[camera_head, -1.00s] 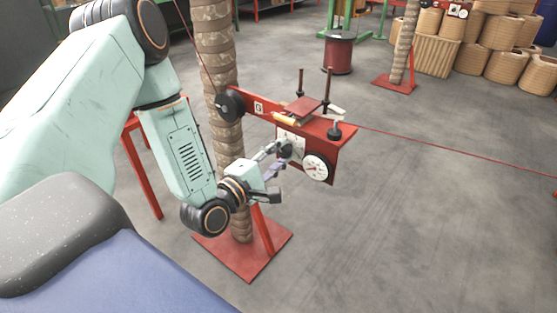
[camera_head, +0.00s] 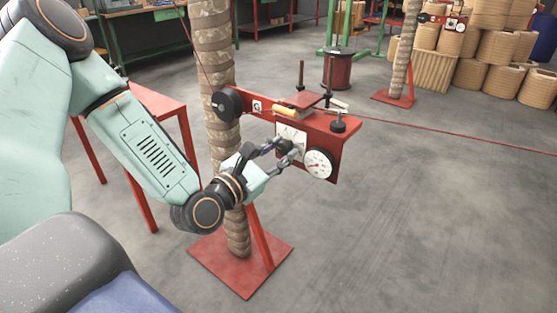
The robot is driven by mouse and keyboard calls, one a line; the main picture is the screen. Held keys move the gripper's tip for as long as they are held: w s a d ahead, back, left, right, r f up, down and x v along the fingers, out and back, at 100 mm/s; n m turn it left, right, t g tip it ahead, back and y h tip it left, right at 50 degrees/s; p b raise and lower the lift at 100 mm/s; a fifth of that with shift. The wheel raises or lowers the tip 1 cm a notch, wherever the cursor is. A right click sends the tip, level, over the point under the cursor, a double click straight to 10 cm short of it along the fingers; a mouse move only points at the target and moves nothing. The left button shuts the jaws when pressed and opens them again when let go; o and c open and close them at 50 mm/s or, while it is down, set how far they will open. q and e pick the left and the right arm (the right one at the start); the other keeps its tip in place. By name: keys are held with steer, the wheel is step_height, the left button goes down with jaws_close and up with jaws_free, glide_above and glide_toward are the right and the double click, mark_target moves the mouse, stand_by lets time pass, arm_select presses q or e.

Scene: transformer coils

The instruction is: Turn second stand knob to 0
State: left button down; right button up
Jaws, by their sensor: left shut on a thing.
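The red stand (camera_head: 335,143) is mounted at the wrapped post, with a white dial plate (camera_head: 292,131) on its face. A black knob (camera_head: 285,147) sits on that plate, partly covered by my fingers. A round white gauge (camera_head: 318,163) is just right of it. My left gripper (camera_head: 284,151) reaches in from the left and is shut on the knob. The knob's pointer and the plate's marks are too small to read. My right gripper is not in view.
The wrapped post (camera_head: 231,150) rises from a red base plate (camera_head: 240,257) close by my left arm. A red table (camera_head: 150,105) stands behind the arm. A red wire (camera_head: 450,140) runs right from the stand. Floor at right is clear.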

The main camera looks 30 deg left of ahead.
arm_select(q)
steer(key=n+b, duration=0.3)
steer(key=n, duration=0.1)
steer(key=shift+d+f+n, duration=0.1)
steer(key=shift+f+n, duration=0.05)
steer(key=shift+n, duration=0.15)
steer(key=shift+n+b, duration=1.2)
steer(key=shift+n, duration=0.3)
steer(key=c, duration=1)
jaws_free()
